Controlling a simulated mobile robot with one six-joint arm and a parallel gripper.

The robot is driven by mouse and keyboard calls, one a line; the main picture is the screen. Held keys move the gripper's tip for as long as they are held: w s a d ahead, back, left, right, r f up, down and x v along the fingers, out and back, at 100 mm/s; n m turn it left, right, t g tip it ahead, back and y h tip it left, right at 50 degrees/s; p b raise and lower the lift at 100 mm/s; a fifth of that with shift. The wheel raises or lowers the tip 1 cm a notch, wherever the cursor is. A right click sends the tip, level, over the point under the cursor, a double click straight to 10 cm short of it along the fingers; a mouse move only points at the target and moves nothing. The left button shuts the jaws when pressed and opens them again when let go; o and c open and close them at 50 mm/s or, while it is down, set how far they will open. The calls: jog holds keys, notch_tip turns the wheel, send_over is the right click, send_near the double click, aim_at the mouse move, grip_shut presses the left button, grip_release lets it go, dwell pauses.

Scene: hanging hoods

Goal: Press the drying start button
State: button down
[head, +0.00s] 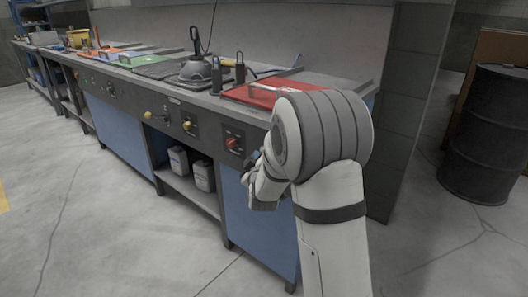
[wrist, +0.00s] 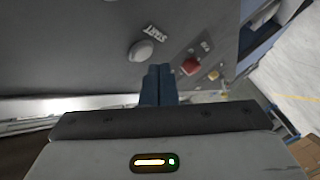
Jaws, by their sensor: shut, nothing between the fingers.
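In the wrist view a round pale grey button (wrist: 141,51) sits on the dark front panel (wrist: 75,50), with the label START (wrist: 155,33) beside it. My gripper (wrist: 159,68) is shut and empty, its two dark blue fingers side by side. The fingertips appear just below and right of the button in the picture; any gap in depth is hard to judge. In the head view my gripper (head: 251,166) is partly hidden by my wrist, near the counter front below a red knob (head: 233,143). The START button is not visible there.
The wrist view also shows a red control (wrist: 191,66) and a small yellowish one (wrist: 213,74). A red lid (head: 268,92) lies on the counter above. Grey canisters (head: 202,176) stand on the lower shelf. A dark barrel (head: 487,135) stands right; the front floor is clear.

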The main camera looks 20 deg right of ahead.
jog(key=shift+w+d+b, duration=0.2)
jog(key=shift+d+b, duration=0.1)
jog(key=shift+d, duration=0.05)
jog(key=shift+w+d, duration=0.25)
jog(key=shift+d, duration=0.05)
dwell(0.7)
dwell(0.3)
jog(key=shift+s+a+b, duration=0.5)
jog(key=shift+a+b, duration=0.05)
jog(key=shift+a, duration=0.1)
jog(key=s+a, duration=0.1)
jog(key=a, duration=0.1)
jog(key=s+a, duration=0.2)
jog(key=shift+b, duration=0.35)
dwell(0.4)
